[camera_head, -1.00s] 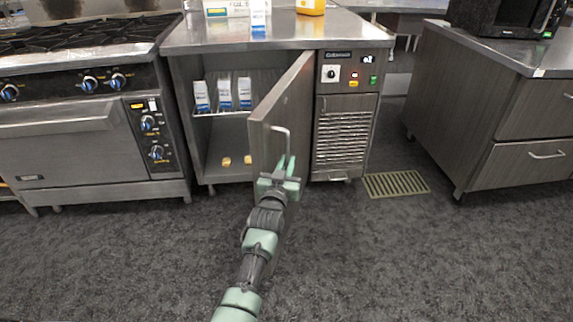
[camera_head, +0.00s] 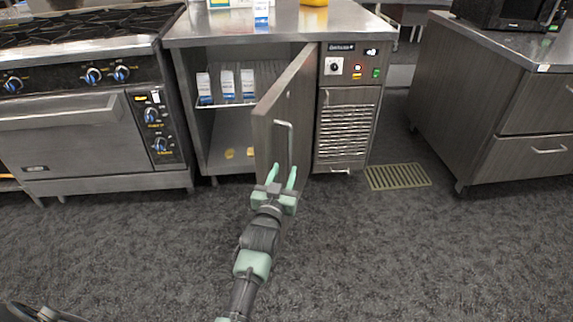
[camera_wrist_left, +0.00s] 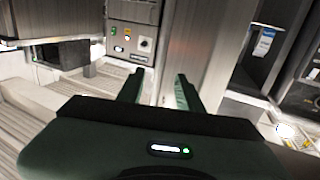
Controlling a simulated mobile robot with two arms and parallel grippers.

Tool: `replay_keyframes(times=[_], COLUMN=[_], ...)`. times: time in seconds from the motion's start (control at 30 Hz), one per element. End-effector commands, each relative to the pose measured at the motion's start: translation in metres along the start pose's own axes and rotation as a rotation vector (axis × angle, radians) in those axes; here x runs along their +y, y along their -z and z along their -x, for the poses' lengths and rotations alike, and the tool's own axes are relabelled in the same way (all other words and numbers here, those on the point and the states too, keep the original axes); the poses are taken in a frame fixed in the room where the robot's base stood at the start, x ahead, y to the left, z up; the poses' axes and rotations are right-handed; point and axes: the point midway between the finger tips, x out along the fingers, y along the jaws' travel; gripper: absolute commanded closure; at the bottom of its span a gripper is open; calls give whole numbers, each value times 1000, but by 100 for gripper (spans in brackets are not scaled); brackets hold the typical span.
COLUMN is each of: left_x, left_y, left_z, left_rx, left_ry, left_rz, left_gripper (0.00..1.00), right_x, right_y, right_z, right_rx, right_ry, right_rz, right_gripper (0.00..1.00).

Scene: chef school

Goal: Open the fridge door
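The fridge (camera_head: 205,140) is the steel undercounter cabinet in the middle of the head view. Its door (camera_head: 267,135) stands ajar, swung out from its right side, so the left part of the interior shows. A bar handle (camera_head: 290,145) is on the door's outer face. My left gripper (camera_head: 282,178) is just below and in front of the handle, with its fingers spread and nothing visibly held. In the left wrist view its two fingers (camera_wrist_left: 158,92) are apart, with the steel door face (camera_wrist_left: 195,45) beyond them. My right gripper is not seen.
Several white-and-blue cartons (camera_head: 228,84) stand on the inner shelf, with yellow items (camera_head: 230,153) below. A control panel (camera_head: 349,65) is right of the door. A stove (camera_head: 85,110) stands left, a drawer cabinet (camera_head: 500,120) right. The carpet in front is clear; a floor grate (camera_head: 398,177) lies right.

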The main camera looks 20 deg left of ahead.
Motion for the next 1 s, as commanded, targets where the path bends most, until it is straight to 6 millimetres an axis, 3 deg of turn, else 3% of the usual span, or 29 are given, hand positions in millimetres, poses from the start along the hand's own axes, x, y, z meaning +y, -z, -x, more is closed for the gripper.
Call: replay_keyframes(times=[0.23,0.27,0.33,0.4,0.47,0.6,0.7,0.8,1.0], left_x=[0,0,0,0,0,1,2,1,-3], left_y=[0,0,-4,-21,-49,-135,-182,-216,-260], left_z=[2,2,4,12,26,90,139,183,265], left_rx=[0,0,-11,-60,-145,-435,-616,-762,-1004], left_ry=[0,0,-2,-13,-29,-86,-123,-151,-189], left_rz=[0,0,-2,-11,-27,-75,-105,-128,-145], left_gripper=[64,67,86,100,100,100,100,100,100], right_x=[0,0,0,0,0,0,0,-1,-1], right_y=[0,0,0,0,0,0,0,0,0], right_z=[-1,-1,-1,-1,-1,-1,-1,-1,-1], right_rx=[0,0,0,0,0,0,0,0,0], right_ry=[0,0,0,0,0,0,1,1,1], right_rz=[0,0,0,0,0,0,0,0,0], right_gripper=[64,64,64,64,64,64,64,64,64])
